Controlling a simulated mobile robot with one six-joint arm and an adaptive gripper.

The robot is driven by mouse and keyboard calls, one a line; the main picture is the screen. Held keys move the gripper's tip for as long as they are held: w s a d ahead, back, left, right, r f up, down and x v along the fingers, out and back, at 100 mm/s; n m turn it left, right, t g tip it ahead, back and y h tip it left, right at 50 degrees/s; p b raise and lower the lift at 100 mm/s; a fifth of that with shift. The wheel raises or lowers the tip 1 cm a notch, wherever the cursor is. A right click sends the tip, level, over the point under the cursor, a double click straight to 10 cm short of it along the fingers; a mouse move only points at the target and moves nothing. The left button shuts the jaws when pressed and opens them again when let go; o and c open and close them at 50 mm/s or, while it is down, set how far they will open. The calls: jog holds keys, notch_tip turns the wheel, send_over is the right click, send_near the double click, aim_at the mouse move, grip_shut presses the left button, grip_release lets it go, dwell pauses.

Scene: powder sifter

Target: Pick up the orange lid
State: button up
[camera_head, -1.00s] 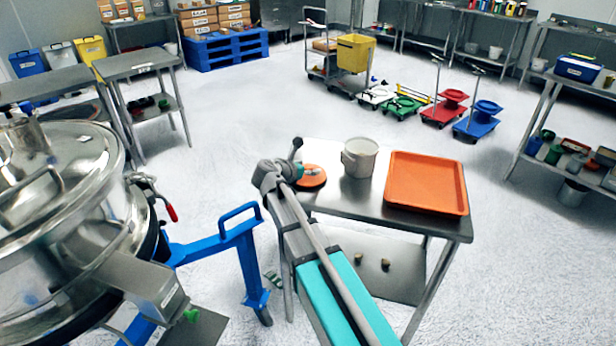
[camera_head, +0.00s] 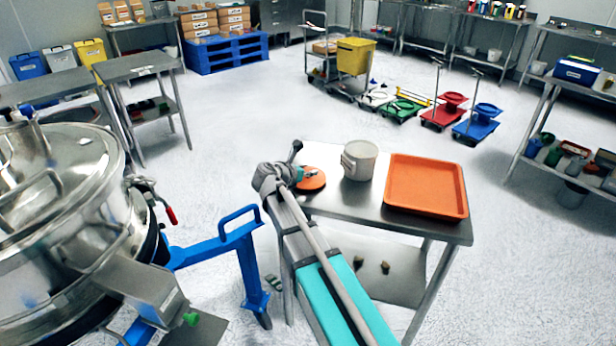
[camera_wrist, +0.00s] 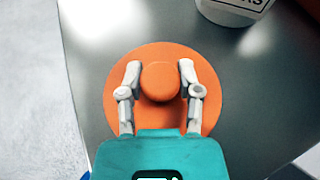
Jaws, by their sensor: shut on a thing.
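The orange lid (camera_head: 313,181) is a round disc at the left end of the steel table (camera_head: 337,207). In the wrist view the lid (camera_wrist: 210,95) lies flat with a round raised knob (camera_wrist: 160,82) in its middle. My gripper (camera_wrist: 159,80) has one finger on each side of the knob and is shut on it. In the head view my gripper (camera_head: 303,176) is at the lid, and my arm hides part of it. I cannot tell any gap between the lid and the table top.
A white bucket (camera_head: 359,160) stands just right of the lid; its lower part shows in the wrist view (camera_wrist: 232,12). An orange tray (camera_head: 426,184) lies at the table's right. A blue frame (camera_head: 220,243) and a large steel sifter (camera_head: 60,210) stand on the left.

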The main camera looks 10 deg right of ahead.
jog(key=shift+r, duration=0.15)
notch_tip(320, 180, up, 3)
jog(key=p, duration=0.3)
jog(key=shift+f, duration=0.2)
jog(key=s+r+p, duration=1)
jog(key=s, duration=0.4)
